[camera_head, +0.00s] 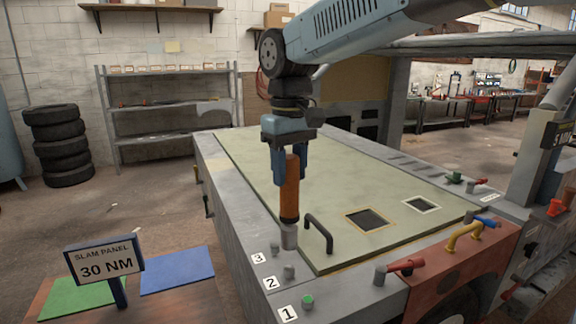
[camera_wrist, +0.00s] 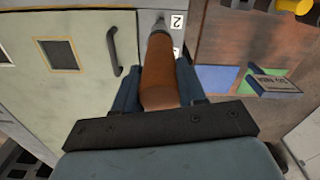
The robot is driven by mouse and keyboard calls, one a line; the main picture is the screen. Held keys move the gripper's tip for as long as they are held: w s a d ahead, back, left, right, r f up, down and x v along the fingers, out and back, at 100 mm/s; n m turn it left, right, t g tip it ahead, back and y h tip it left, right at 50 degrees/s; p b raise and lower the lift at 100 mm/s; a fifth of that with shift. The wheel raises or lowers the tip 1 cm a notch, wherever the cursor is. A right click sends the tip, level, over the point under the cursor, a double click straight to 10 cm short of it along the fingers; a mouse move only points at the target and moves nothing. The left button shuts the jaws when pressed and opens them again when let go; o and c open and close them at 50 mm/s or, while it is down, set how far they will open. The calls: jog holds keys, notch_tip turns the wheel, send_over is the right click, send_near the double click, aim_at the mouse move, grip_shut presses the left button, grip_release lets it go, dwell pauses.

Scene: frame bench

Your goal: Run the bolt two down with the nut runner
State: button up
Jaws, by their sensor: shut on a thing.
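My gripper (camera_head: 290,180) is shut on the nut runner (camera_head: 289,195), an orange-brown cylinder held upright with a grey socket (camera_head: 289,237) at its lower end. The nut runner also shows in the wrist view (camera_wrist: 160,75). Bolt two (camera_head: 289,272), a grey stud beside the label 2 (camera_head: 270,282), lies below the socket, with a small visible gap. In the wrist view the socket end is beside the label 2 (camera_wrist: 177,21) and hides the bolt. Grey bolt three (camera_head: 275,249) is beside the label 3. Bolt one (camera_head: 308,301) has a green top.
A black handle (camera_head: 319,232) stands on the panel close right of the socket. A sign reading SLAM PANEL 30 NM (camera_head: 105,258) stands at the left. A red-handled fitting (camera_head: 400,266) is at the front right. The panel's middle (camera_head: 340,180) is clear.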

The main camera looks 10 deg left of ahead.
aim_at(289, 205)
jog(key=shift+r, duration=0.3)
dwell(0.5)
jog(key=shift+f, duration=4.35)
dwell(1.5)
